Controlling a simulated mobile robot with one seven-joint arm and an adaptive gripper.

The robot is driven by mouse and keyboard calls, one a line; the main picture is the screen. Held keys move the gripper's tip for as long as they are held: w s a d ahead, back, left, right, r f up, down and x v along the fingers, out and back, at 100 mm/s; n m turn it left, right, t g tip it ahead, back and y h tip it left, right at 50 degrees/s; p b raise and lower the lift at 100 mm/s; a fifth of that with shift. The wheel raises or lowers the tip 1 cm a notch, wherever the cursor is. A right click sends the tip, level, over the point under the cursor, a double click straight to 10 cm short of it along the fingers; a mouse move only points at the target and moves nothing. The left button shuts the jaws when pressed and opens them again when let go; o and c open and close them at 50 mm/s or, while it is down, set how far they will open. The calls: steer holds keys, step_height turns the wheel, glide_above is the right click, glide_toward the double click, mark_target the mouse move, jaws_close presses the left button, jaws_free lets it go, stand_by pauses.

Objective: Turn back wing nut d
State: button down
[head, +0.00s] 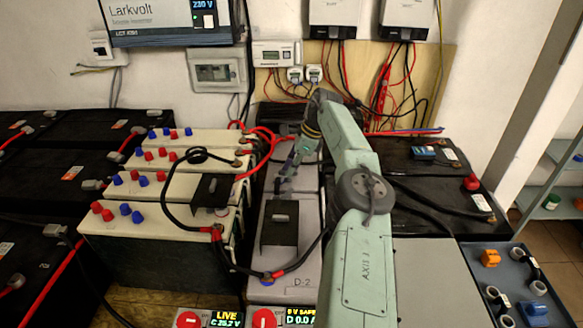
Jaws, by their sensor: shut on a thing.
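My green arm reaches away over the grey battery column, and my gripper (287,179) points down at the top of a grey battery (311,202) behind a black bracket-like cover (280,228). Its fingers are closed at the battery top, where wing nut d would be. The nut itself is too small and too covered by the fingers to make out. The front grey battery carries the label D-2 (299,282), with a blue-topped terminal (267,281) and a black cable at its front edge.
Cream batteries (150,217) with red and blue caps stand left, with a looping black cable (166,195) and red cables close to my gripper. Black batteries (420,190) stand right of my arm. A blue tray (475,258) holds cable parts at lower right. Displays (223,320) line the front.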

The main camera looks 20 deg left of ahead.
stand_by(0.6)
steer(key=c, duration=1.7)
jaws_free()
steer(key=v, duration=0.7)
steer(key=shift+r, duration=0.25)
steer(key=shift+d, duration=0.1)
